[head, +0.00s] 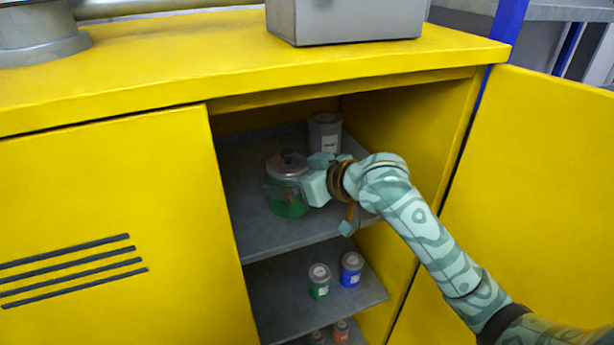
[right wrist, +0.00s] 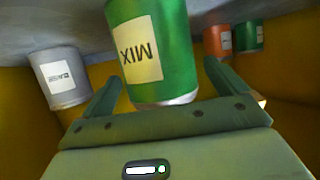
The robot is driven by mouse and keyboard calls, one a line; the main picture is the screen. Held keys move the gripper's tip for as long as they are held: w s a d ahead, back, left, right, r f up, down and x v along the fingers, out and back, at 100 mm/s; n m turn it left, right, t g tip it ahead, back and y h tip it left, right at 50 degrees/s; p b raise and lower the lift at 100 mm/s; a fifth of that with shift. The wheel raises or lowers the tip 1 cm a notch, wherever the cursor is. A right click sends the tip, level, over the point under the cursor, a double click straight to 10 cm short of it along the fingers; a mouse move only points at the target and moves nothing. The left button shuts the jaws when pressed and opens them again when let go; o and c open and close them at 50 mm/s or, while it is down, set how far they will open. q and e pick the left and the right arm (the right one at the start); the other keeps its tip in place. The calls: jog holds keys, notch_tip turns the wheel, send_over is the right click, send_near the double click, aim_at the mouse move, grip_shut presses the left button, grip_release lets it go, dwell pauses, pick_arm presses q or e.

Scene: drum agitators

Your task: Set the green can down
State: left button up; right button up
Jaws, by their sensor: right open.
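The green can (head: 288,208) has a silver lid and a dark knob on top. It stands upright on the upper grey shelf (head: 262,236) of the yellow cabinet. My right gripper (head: 280,190) reaches in from the right, its fingers at either side of the can. In the right wrist view, which is upside down, the green can (right wrist: 170,45) shows a "MIX" label between the open fingers (right wrist: 165,75). Its base is cut off by the frame's top edge. My left gripper is not in view.
A grey can (head: 325,133) stands behind on the same shelf. A small green can (head: 319,285) and a blue can (head: 351,272) stand on the shelf below. The wrist view shows an orange can (right wrist: 217,42) and another green can (right wrist: 249,37). The right door (head: 550,200) is open.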

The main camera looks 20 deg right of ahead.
jog(key=v, duration=1.1)
jog(key=shift+s+r+b, duration=0.15)
jog(key=shift+s+b, duration=0.2)
jog(key=shift+b, duration=0.1)
jog(key=shift+d, duration=0.15)
